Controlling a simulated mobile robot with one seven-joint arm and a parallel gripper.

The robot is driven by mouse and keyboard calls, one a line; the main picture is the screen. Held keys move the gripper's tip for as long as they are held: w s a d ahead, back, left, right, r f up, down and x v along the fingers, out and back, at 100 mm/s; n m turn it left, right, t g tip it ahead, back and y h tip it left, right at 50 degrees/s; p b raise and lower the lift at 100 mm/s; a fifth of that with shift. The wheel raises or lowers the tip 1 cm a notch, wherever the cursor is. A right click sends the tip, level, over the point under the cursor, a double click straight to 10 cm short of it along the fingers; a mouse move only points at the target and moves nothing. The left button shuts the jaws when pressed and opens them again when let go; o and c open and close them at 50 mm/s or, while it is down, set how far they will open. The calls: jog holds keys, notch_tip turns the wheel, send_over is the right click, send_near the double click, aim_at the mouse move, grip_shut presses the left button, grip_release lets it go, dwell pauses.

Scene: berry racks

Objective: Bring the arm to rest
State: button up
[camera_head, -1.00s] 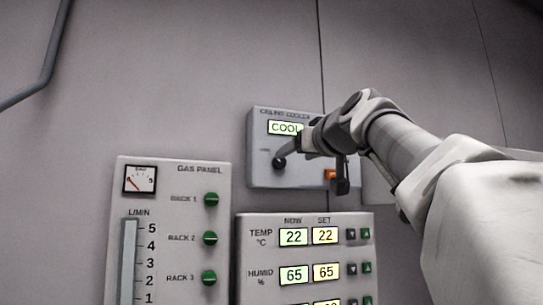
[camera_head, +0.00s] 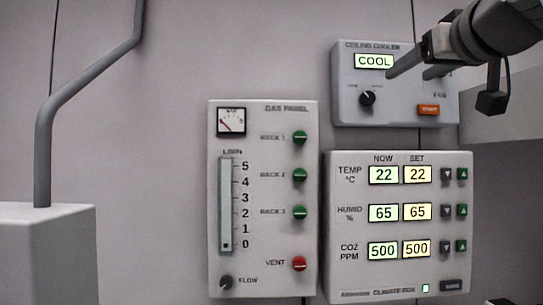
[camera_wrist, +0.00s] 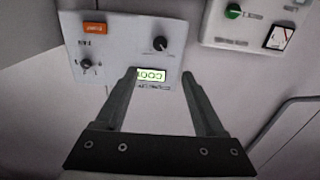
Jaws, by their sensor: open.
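My gripper (camera_head: 408,73) is in front of the ceiling cooler panel (camera_head: 350,104) at the upper right of the head view, with its fingers apart and nothing between them. In the wrist view my gripper (camera_wrist: 160,75) shows two spread fingers, with the panel's lit COOL display (camera_wrist: 151,75) seen between their tips. The cooler panel (camera_wrist: 110,30) appears upside down there, with its black knob (camera_wrist: 160,43) and orange button (camera_wrist: 94,28). In the head view the knob (camera_head: 367,98) and orange button (camera_head: 428,110) are in plain sight. The fingers look clear of both.
The gas panel (camera_head: 262,285) with green knobs and a red vent knob (camera_head: 299,264) hangs at the middle. The climate box (camera_head: 350,280) reads 22, 65 and 500. A grey pipe (camera_head: 75,90) enters a pale box (camera_head: 45,250) at left. Bare wall lies between.

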jog(key=s+a+f+g+p, duration=0.2)
jog(key=a+f+g+p, duration=0.15)
jog(key=f, duration=0.65)
jog(key=s+a+f+g+y+p, duration=0.1)
jog(key=s+a+f+g+p, duration=0.2)
jog(key=f, duration=0.6)
jog(key=s+a+f+g+p, duration=0.2)
jog(key=a+f+g, duration=0.15)
jog(key=f, duration=0.65)
jog(key=s+a+f+g+h+p, duration=0.1)
jog(key=s+f+g+p, duration=0.1)
jog(key=s+f, duration=0.6)
notch_tip(320, 180, down, 4)
jog(key=shift+s+a+r+p, duration=0.2)
jog(key=shift+s+a+p, duration=0.15)
jog(key=shift+p, duration=0.05)
jog(key=shift+c, duration=0.2)
jog(key=c, duration=0.3)
